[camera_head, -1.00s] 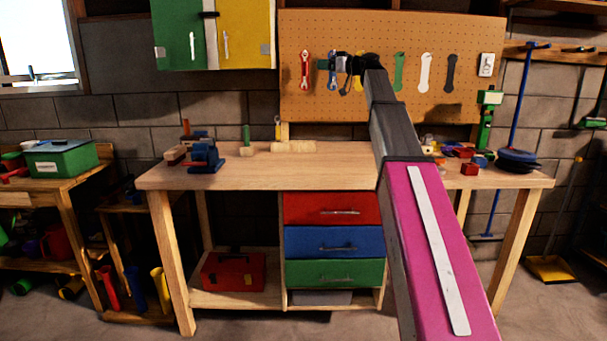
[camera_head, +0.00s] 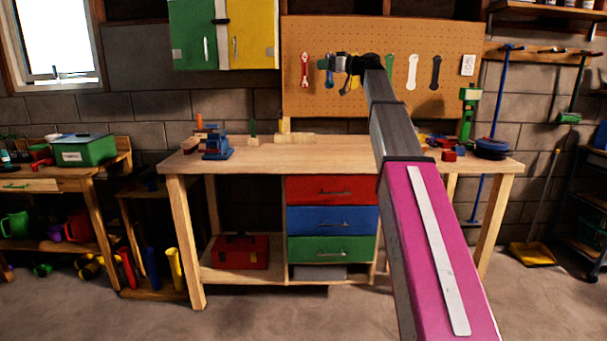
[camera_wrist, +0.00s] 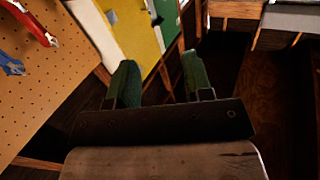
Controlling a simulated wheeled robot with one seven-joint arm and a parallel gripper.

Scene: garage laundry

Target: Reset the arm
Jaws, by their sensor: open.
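My arm reaches forward and up in the head view, its pink and grey links crossing the right side of the workbench. My gripper (camera_head: 328,64) is small and dark at the far end, in front of the pegboard (camera_head: 450,97). In the wrist view my gripper (camera_wrist: 158,84) shows two green fingers spread apart with nothing between them. Beyond the fingers are the yellow cabinet door (camera_wrist: 128,30) and dark wood. The pegboard also shows at the left of the wrist view (camera_wrist: 50,85), with a red wrench (camera_wrist: 35,25) and a blue one.
The wooden workbench (camera_head: 330,155) stands ahead, with a blue vise (camera_head: 216,146) on its left and colored blocks on its right. Red, blue and green drawers (camera_head: 332,219) are below. A shelf with a green box (camera_head: 85,150) stands left. The floor in front is clear.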

